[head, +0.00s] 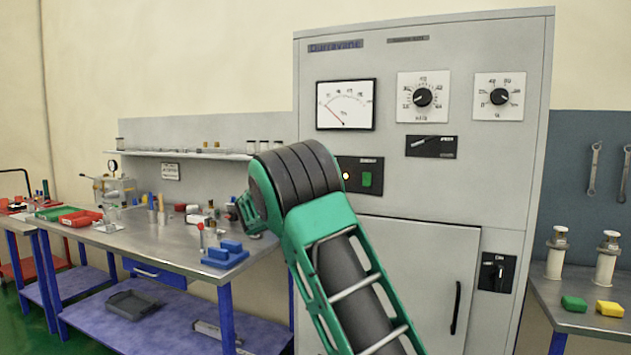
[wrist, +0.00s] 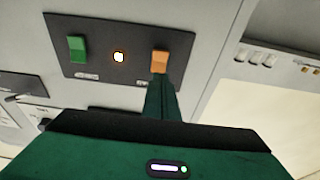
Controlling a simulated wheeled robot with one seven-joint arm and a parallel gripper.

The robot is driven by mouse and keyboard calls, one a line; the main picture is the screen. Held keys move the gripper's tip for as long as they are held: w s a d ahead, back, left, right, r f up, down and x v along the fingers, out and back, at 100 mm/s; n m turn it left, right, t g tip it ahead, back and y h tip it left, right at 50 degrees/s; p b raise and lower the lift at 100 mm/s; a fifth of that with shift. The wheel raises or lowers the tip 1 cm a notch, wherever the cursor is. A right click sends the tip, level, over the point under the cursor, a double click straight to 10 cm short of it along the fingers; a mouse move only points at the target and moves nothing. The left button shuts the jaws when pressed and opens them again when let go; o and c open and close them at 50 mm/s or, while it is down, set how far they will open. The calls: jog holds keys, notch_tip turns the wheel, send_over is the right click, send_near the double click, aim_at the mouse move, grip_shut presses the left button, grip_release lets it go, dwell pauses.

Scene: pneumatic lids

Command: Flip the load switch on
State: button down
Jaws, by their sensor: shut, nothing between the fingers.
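The labels are too small to read, so I cannot tell which switch is the load switch.
The cabinet (head: 455,185) also has a meter (head: 345,104), two dials, a black lever plate (head: 431,146) and a rotary switch (head: 495,272) beside a door with a handle. A cluttered workbench (head: 165,245) stands left; another bench (head: 590,320) stands right.

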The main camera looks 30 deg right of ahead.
jog(key=r+v, duration=0.2)
jog(key=v, duration=0.8)
jog(key=shift+a, duration=0.55)
jog(key=shift+s+d+f, duration=0.15)
jog(key=shift+s+f, duration=0.05)
